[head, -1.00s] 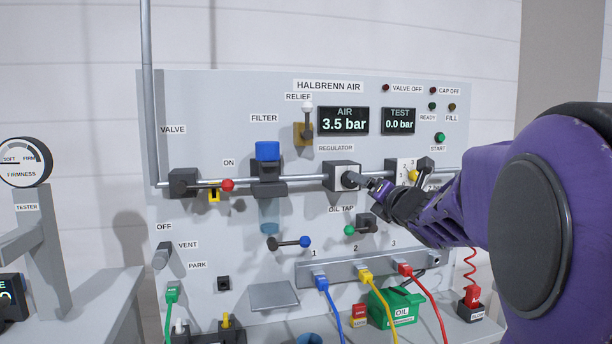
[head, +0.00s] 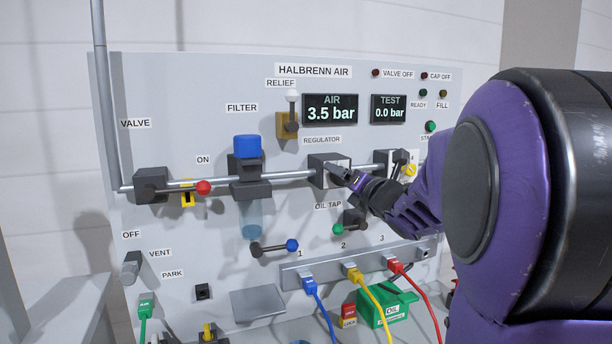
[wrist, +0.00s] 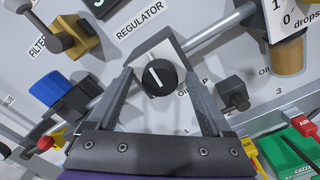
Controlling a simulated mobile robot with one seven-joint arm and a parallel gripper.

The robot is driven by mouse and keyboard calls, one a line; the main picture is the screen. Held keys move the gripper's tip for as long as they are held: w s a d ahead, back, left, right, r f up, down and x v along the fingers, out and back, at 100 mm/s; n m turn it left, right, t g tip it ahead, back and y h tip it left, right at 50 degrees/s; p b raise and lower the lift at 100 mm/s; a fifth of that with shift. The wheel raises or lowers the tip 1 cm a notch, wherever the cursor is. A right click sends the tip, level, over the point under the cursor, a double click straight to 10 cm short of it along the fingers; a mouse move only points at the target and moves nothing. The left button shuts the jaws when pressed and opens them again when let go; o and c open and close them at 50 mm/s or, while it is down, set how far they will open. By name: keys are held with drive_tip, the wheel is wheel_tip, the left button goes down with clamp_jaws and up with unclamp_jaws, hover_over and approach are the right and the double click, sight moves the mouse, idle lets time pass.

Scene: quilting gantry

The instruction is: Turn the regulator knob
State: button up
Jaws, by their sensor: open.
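The regulator is a dark block (head: 318,172) on the pipe under the REGULATOR label. Its round black knob (wrist: 160,79) with a white pointer line shows in the middle of the wrist view. My gripper (head: 350,178) is at the front of the regulator and hides the knob in the head view. In the wrist view my gripper (wrist: 161,88) is open, with one finger to each side of the knob; I see gaps between the fingers and the knob. The AIR display (head: 330,109) reads 3.5 bar, and the TEST display (head: 388,108) reads 0.0 bar.
The filter (head: 247,147) and the red-tipped valve lever (head: 203,187) are to the left on the pipe. The oil tap (head: 354,218) is just below my gripper. Blue (head: 310,284), yellow and red hose plugs sit in the manifold lower down.

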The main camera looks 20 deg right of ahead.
clamp_jaws()
idle(0.4)
drive_tip(key=shift+m, duration=0.4)
drive_tip(key=m, duration=1.1)
idle(0.4)
